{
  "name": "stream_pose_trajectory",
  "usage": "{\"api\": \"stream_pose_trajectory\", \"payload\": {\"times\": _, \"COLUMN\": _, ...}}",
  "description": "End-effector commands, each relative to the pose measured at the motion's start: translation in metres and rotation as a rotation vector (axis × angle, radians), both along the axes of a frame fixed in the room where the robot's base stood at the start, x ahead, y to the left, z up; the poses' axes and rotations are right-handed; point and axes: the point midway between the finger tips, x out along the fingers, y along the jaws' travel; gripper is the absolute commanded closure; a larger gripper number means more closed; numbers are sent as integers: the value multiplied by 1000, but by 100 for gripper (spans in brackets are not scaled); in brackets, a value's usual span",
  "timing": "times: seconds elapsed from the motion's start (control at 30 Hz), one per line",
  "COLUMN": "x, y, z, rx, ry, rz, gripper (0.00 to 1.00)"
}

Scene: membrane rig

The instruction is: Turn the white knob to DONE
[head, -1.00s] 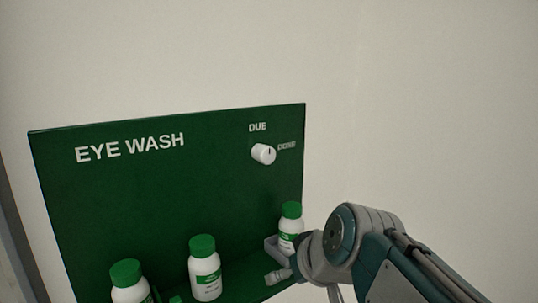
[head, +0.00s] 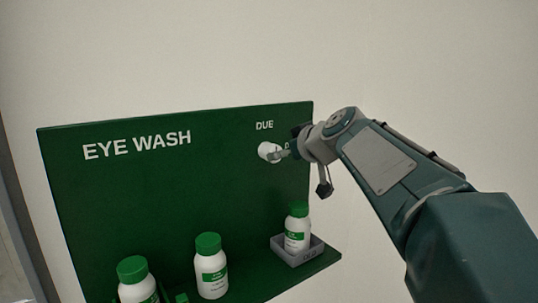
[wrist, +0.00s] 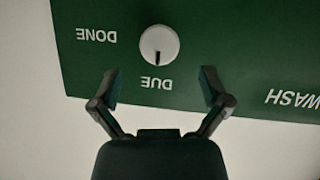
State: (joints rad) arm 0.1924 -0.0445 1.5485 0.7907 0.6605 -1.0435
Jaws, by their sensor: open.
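The white knob (head: 268,151) sits at the upper right of the green EYE WASH board (head: 150,200). In the wrist view, which is upside down, the knob (wrist: 159,45) shows a dark pointer line toward the word DUE (wrist: 156,83). The word DONE (wrist: 97,35) is beside the knob there. My gripper (wrist: 160,88) is open, its two fingers spread on either side of DUE, with the knob beyond the fingertips and between their lines. In the head view my gripper (head: 287,153) is close at the knob's right and covers most of DONE.
White bottles with green caps stand on the board's green shelf: one at left (head: 135,282), one at the middle (head: 210,268), and one at right (head: 297,232) in a grey tray (head: 300,257) below my arm. The wall around is bare.

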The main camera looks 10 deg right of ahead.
Motion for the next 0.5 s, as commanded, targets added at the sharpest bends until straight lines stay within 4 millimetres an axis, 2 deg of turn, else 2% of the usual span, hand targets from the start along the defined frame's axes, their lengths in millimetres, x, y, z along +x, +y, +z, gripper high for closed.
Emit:
{"api": "stream_pose_trajectory", "payload": {"times": 0.2, "x": 35, "y": 11, "z": -16, "rx": 1, "ry": 3, "rz": 1, "gripper": 4}}
{"api": "stream_pose_trajectory", "payload": {"times": 0.33, "x": 48, "y": 15, "z": -20, "rx": 1, "ry": 0, "rz": 0, "gripper": 4}}
{"api": "stream_pose_trajectory", "payload": {"times": 0.5, "x": 53, "y": 17, "z": -23, "rx": 1, "ry": 0, "rz": 0, "gripper": 4}}
